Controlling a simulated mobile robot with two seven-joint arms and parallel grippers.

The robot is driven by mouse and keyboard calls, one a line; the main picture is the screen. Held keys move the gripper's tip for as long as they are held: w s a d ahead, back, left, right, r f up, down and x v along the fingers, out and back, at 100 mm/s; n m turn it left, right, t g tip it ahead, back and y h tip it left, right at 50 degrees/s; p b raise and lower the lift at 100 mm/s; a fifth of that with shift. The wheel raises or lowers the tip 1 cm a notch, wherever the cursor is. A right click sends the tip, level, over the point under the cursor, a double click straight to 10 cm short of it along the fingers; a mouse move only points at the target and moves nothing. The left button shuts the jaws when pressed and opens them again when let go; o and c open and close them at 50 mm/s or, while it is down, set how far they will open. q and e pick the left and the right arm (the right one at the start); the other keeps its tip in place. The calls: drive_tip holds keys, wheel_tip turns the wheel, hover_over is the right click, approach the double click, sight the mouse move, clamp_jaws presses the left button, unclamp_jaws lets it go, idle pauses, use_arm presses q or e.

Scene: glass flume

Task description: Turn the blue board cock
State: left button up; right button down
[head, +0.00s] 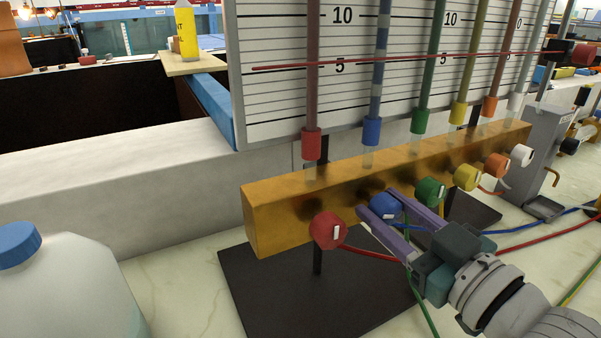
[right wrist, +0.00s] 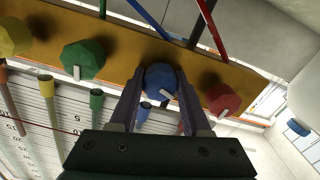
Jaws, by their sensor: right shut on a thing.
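The blue board cock (head: 384,204) is a round blue knob on the front of the brass manifold bar (head: 275,215), between the red and green cocks. In the head view the fingers partly cover it. My right gripper (head: 379,205) is shut on the blue cock, one finger on each side. The right gripper also shows in the wrist view (right wrist: 156,82). My left gripper is not in view.
The red cock (head: 328,230) and green cock (head: 430,191) are close on either side of the fingers. Yellow (head: 467,177), orange (head: 497,165) and white (head: 522,155) cocks follow. Colored tubes hang below. A blue-capped jug (head: 70,280) stands at front left.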

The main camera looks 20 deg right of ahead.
drive_tip(key=n, duration=0.2)
drive_tip(key=shift+n, duration=0.9)
drive_tip(key=shift+c, duration=1.9)
unclamp_jaws()
drive_tip(key=s, duration=1)
drive_tip(key=shift+d+p, duration=0.35)
drive_tip(key=shift+p, duration=0.05)
